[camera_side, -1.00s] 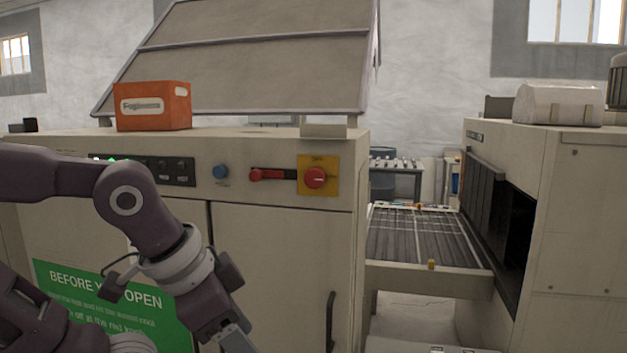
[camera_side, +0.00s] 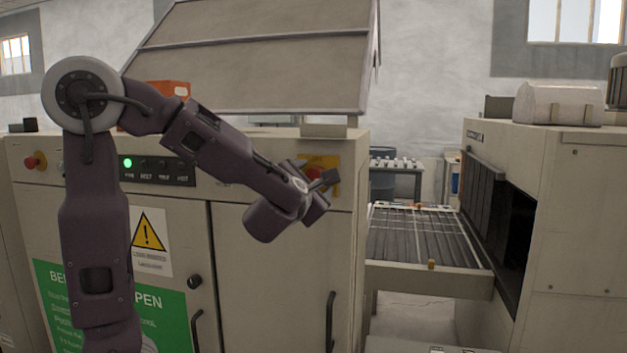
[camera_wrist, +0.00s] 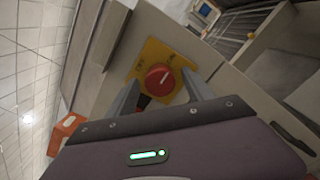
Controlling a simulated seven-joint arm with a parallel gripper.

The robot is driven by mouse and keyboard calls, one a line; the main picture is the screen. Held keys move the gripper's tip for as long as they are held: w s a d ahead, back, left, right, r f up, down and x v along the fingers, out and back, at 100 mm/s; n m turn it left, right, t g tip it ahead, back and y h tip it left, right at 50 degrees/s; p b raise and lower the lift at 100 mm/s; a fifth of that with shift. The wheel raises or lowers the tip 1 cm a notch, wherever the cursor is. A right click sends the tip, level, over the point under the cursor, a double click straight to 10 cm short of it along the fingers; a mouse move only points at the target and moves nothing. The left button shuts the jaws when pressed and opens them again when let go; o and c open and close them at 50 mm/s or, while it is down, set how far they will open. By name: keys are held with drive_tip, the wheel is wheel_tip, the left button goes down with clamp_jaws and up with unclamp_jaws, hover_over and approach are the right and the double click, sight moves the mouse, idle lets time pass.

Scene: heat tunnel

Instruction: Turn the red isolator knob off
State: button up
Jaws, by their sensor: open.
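The red isolator knob (camera_wrist: 159,77) sits on a yellow plate (camera_wrist: 150,52) in the wrist view, with a short pale slanted mark on its face. My gripper (camera_wrist: 160,86) is open, its two fingers showing on either side of the lower part of the knob. Whether they touch it or stop short of it, I cannot tell. In the side view my gripper (camera_side: 326,182) is in front of the plate and hides most of it; a bit of the red knob (camera_side: 314,173) shows behind it.
An orange box (camera_side: 170,88) stands on the cabinet top, partly behind my arm. A row of buttons with a lit green lamp (camera_side: 128,162) is left of my forearm. A red push button (camera_side: 36,162) is at far left. The conveyor (camera_side: 420,240) lies to the right.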

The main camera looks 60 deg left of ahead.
drive_tip(key=shift+w+a, duration=0.25)
clamp_jaws()
drive_tip(key=n, duration=0.8)
drive_tip(key=shift+n, duration=0.4)
drive_tip(key=n, duration=0.9)
idle(0.5)
